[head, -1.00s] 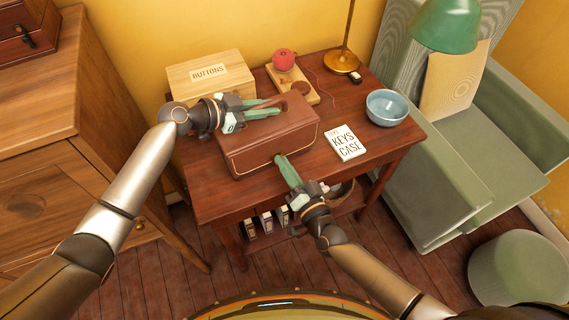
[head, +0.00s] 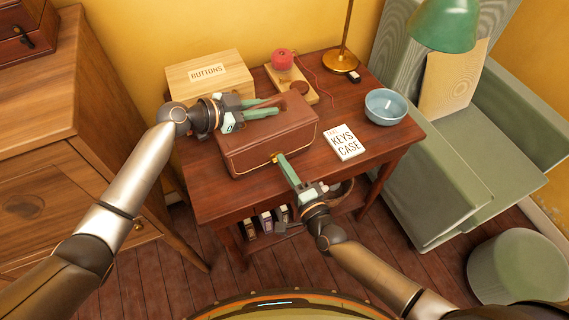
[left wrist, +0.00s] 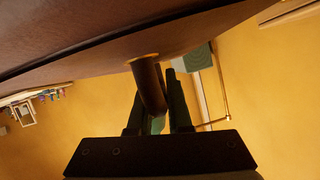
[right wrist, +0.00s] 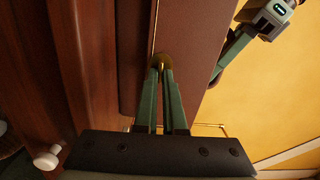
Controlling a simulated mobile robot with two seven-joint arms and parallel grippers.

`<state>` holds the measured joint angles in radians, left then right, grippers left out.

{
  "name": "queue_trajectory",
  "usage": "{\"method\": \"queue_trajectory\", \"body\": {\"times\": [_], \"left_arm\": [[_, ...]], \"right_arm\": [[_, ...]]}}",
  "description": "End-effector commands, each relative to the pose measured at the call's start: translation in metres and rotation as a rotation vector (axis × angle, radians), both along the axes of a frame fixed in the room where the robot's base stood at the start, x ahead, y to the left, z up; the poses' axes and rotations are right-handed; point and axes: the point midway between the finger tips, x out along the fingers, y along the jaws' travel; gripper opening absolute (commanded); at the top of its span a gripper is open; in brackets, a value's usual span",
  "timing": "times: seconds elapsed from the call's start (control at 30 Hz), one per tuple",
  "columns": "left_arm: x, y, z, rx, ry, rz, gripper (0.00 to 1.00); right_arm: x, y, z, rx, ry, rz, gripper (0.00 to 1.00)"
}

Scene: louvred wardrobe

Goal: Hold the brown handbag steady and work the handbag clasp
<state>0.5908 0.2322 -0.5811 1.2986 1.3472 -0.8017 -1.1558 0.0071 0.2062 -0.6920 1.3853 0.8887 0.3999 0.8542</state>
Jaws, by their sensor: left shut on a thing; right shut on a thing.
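The brown handbag (head: 262,142) stands on the small wooden table. My left gripper (head: 277,106) reaches over its top from the left. In the left wrist view its fingers are shut on the brown handle (left wrist: 147,85), which joins the bag (left wrist: 70,50) at a gold fitting. My right gripper (head: 281,157) is at the front face of the bag. Its fingertips are shut on the small gold handbag clasp (right wrist: 162,61), which shows as a gold spot in the head view (head: 274,160). The fingertips partly hide the clasp, so I cannot tell whether it is fastened.
A buttons box (head: 208,76) stands behind the bag. A wooden block with a red object (head: 283,60), a lamp (head: 343,62), a blue bowl (head: 386,106) and a keys case card (head: 344,142) are on the table (head: 385,140). Small items fill the shelf below.

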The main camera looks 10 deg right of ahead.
Motion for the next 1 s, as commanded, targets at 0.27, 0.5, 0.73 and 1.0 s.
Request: {"method": "queue_trajectory", "body": {"times": [0.27,0.5,0.73,1.0], "left_arm": [[0.0001,0.0008,-0.0009,0.002,0.001,0.000,0.00],[0.0001,0.0008,-0.0009,0.002,0.001,0.000,0.00],[0.0001,0.0008,-0.0009,0.002,0.001,0.000,0.00],[0.0000,0.0008,-0.0010,0.002,0.001,0.000,0.00]], "right_arm": [[-0.0003,-0.0006,-0.0011,0.046,0.021,0.000,0.00],[-0.0003,-0.0006,-0.0011,0.052,0.024,0.000,0.00],[-0.0003,-0.0006,-0.0011,0.051,0.023,0.000,0.15],[-0.0002,-0.0003,-0.0007,0.050,0.022,0.000,0.38]]}}
